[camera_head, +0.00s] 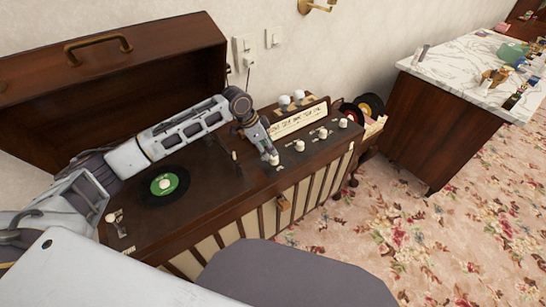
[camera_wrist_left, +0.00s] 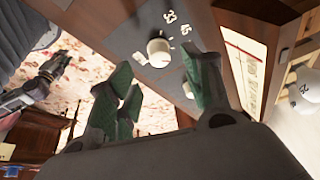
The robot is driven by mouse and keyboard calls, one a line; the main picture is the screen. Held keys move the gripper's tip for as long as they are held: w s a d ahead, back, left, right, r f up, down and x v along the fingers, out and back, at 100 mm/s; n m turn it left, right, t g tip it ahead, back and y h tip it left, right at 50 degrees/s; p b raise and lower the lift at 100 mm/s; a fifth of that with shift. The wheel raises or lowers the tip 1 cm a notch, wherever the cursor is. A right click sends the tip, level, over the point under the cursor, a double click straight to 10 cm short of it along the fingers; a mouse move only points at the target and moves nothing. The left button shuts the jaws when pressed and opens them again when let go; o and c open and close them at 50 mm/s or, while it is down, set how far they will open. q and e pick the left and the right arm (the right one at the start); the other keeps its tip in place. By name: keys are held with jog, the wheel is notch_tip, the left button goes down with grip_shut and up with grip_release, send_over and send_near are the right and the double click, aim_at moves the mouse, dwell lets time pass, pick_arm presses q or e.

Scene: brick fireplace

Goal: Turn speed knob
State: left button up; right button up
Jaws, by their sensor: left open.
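The speed knob is a white round knob (camera_wrist_left: 158,50) on a dark panel marked 33 and 45 in the left wrist view. My left gripper (camera_wrist_left: 160,80) is open, its green-padded fingertips pointing toward this knob with one on either side. I cannot tell whether they touch it. In the head view my left gripper (camera_head: 266,146) reaches down over the record player's control panel, at a white knob (camera_head: 274,160). My right gripper (camera_wrist_left: 50,70) seems to be the dark shape at the left of the left wrist view, too small to judge.
More white knobs run along the panel, one (camera_head: 299,146) closest to my gripper. A record with a green label (camera_head: 164,184) lies on the turntable under my left arm. The raised wooden lid (camera_head: 110,75) stands behind. A marble-topped cabinet (camera_head: 470,75) stands to the right, with carpet between.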

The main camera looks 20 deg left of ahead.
aim_at(272, 157)
pick_arm(q)
jog(key=x, duration=0.5)
jog(key=shift+f+b, duration=0.1)
jog(key=shift+b, duration=0.3)
jog(key=shift+d+f, duration=0.15)
jog(key=shift+f, duration=0.25)
pick_arm(e)
jog(key=shift+w+a+r, duration=0.25)
jog(key=shift+r, duration=0.25)
jog(key=shift+w+a+r, duration=0.2)
jog(key=shift+a+r, duration=0.05)
jog(key=shift+r, duration=0.25)
jog(key=shift+w+a+r, duration=0.25)
jog(key=shift+r, duration=0.25)
pick_arm(q)
jog(key=c, duration=1)
pick_arm(e)
jog(key=shift+s+d+f, duration=0.1)
